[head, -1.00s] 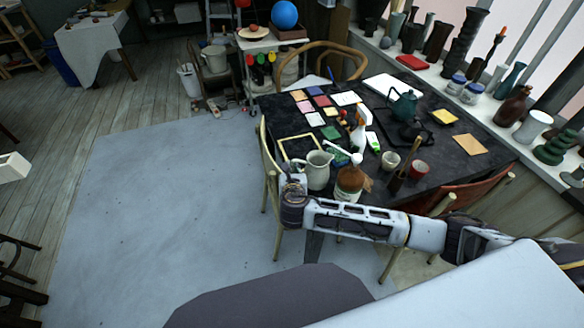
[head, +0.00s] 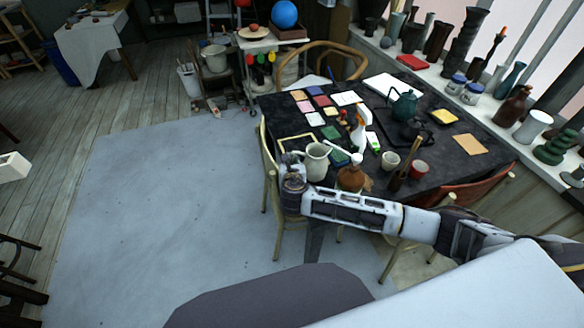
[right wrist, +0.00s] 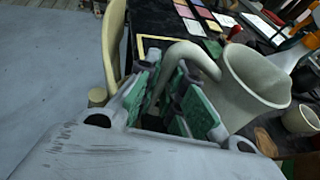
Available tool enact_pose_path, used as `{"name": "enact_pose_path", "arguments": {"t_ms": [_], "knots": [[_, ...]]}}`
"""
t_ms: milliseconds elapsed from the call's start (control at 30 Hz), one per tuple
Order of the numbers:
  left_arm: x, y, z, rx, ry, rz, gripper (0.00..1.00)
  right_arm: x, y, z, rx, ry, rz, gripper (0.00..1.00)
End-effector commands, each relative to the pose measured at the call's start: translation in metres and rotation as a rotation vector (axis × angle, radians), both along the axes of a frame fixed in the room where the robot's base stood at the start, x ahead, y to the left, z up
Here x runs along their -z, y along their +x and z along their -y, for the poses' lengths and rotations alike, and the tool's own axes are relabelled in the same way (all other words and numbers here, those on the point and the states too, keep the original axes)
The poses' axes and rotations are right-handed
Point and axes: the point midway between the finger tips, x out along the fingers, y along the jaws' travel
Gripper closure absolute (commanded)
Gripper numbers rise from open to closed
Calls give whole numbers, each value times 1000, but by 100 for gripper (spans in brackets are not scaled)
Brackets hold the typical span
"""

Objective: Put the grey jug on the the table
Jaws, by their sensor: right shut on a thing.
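The grey jug (head: 317,162) is upright at the near left edge of the dark table (head: 442,158). In the right wrist view the jug (right wrist: 250,92) shows large, its mouth facing up and its curved handle reaching toward my fingers. My right gripper (head: 298,162) is at the jug's left side. Its green-padded fingers (right wrist: 182,88) are closed around the handle. The jug's base is partly hidden, and I cannot tell whether it touches the tabletop. My left gripper is not in view.
A brown round bottle (head: 351,178) stands just right of the jug. A white spray bottle (head: 358,136), a pale cup (head: 390,160) and a red cup (head: 419,168) are close by. A pale frame (head: 290,139) lies behind the jug. A chair (head: 268,165) stands at the table's left side.

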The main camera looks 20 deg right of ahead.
Motion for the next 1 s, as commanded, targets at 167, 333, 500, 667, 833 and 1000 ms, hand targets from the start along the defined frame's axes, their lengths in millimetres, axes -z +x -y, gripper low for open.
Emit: {"name": "enact_pose_path", "arguments": {"t_ms": [167,333,500,667,833,1000], "knots": [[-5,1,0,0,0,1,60,16,-1,0,0,-2,-4,100],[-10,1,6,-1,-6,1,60,22,-2,-1,-2,-1,-2,100],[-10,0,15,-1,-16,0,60,25,-2,-1,-2,-1,-2,100],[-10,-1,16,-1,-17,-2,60,25,-2,-1,-2,-1,-1,100],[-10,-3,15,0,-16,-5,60,27,-2,-1,-1,-1,-2,100],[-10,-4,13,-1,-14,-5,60,29,-2,-1,0,0,-4,74]]}}
